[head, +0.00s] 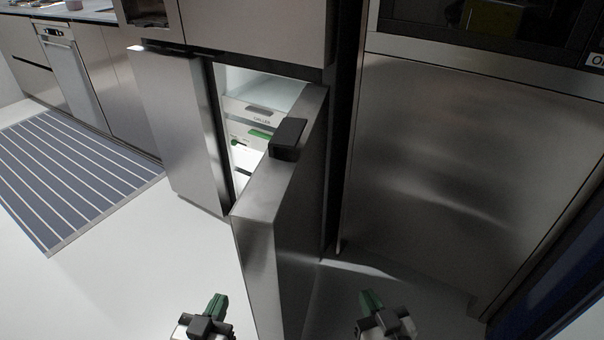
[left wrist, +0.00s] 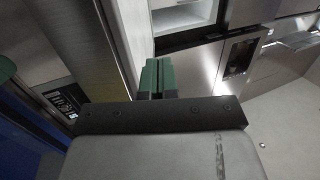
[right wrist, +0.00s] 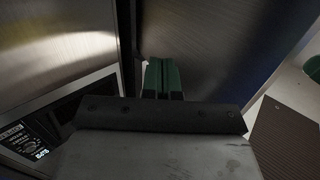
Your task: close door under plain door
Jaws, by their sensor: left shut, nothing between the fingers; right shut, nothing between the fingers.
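The steel lower door (head: 262,225) of the fridge stands wide open toward me in the head view, with a dark block-like piece on its top edge. It is below the plain upper door (head: 240,28). Behind it the lit compartment (head: 262,92) shows white drawers; the open door hides part of it. My left gripper (head: 215,306) is shut and empty, low in the view, left of the open door. My right gripper (head: 371,303) is shut and empty, to the right of that door. The fingers also show closed in the left wrist view (left wrist: 157,76) and the right wrist view (right wrist: 162,76).
The other lower door (head: 172,115) is left of the opening, with a dispenser (head: 148,12) above it. A large steel appliance front (head: 450,170) stands at right. A striped runner (head: 70,170) lies on the left floor. Pale floor (head: 160,265) is clear before the fridge.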

